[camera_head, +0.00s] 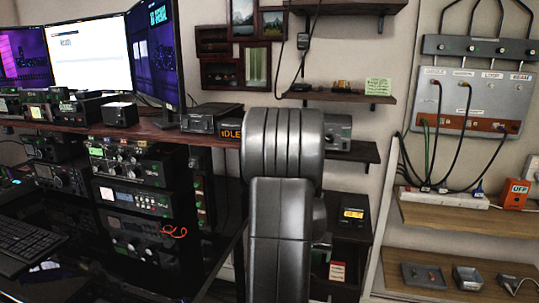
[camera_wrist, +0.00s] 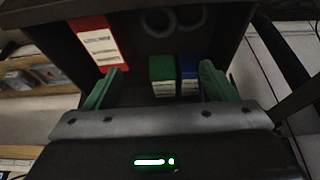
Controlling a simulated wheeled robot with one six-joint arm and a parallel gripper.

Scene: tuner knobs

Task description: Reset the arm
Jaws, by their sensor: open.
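My gripper (camera_wrist: 162,70) shows in the wrist view as two green fingers set wide apart, open with nothing held between them. Beyond the fingers is a dark shelf compartment with a green box (camera_wrist: 162,74) and a blue box (camera_wrist: 188,76) side by side. A red and white box (camera_wrist: 102,43) is at its upper left. In the head view my grey arm stands upright in the middle, and my gripper cannot be made out there.
A desk with stacked radio units (camera_head: 138,198) and monitors (camera_head: 88,48) is at the left. Small wall shelves (camera_head: 345,97) are behind my arm. A cable panel (camera_head: 472,98) and wooden shelves (camera_head: 440,217) are at the right. An orange device (camera_head: 515,195) stands there.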

